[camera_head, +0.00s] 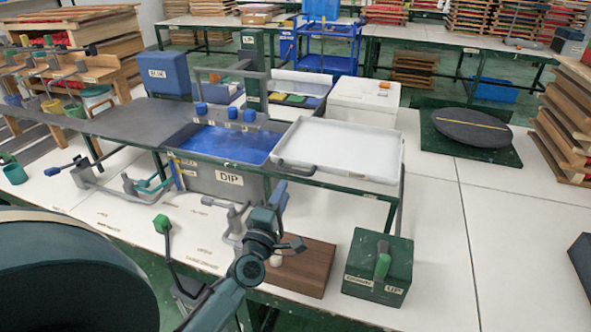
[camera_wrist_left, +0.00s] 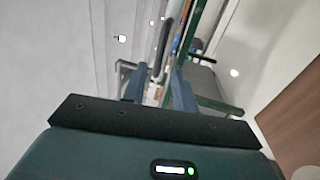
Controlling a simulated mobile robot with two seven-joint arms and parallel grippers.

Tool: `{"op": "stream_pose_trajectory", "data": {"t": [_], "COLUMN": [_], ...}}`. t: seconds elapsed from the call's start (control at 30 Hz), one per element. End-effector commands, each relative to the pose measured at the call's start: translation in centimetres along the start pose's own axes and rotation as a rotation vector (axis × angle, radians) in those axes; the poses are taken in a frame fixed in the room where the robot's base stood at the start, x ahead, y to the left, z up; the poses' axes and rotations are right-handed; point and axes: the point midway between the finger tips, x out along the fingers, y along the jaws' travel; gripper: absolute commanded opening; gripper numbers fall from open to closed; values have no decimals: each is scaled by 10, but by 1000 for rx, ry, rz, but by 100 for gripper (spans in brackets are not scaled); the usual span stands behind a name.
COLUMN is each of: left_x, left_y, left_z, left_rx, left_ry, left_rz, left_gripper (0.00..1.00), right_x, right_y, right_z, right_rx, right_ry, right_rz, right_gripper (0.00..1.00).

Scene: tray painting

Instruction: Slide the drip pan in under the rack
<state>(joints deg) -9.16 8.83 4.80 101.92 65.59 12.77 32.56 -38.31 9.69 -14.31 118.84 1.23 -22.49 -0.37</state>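The shallow white pan (camera_head: 345,133), which looks like the drip pan, lies level at the top of a green-legged frame (camera_head: 397,212), right of the blue basin. A grey handle (camera_head: 292,169) is at its near left edge. I cannot tell which frame is the rack. My left gripper (camera_head: 272,206) is low in front of the pan, near a brown block. The left wrist view shows its two fingers (camera_wrist_left: 159,88) apart, with nothing clearly held between them. A grey bracket (camera_wrist_left: 124,66) shows beyond the fingers. My right gripper is not in view.
A grey DIP tank (camera_head: 228,180) stands below the blue basin (camera_head: 222,143). The brown block (camera_head: 305,266) and a green box with a handle (camera_head: 379,276) stand near the front. A dark round turntable (camera_head: 470,127) is at right. The white tabletop right of the green box is clear.

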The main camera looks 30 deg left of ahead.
Motion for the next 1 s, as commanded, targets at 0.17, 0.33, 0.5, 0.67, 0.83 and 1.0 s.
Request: {"op": "stream_pose_trajectory", "data": {"t": [0.17, 0.33, 0.5, 0.67, 0.83, 1.0], "left_x": [41, 67, 81, 84, 83, 83], "left_y": [2, 1, 0, 0, 0, 0], "left_z": [0, 0, 1, 1, 1, 1], "left_rx": [2, 2, 2, 2, 2, 2], "left_ry": [-1, -1, -1, -2, -2, -2], "left_rz": [2, 2, 0, 0, -1, 0], "left_gripper": [29, 29, 29, 29, 29, 15], "right_x": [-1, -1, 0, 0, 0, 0], "right_y": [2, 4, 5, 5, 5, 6], "right_z": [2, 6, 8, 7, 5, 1], "right_rx": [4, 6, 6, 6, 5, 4], "right_ry": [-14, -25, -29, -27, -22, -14], "right_rz": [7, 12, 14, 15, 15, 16], "right_gripper": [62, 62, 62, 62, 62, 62]}}
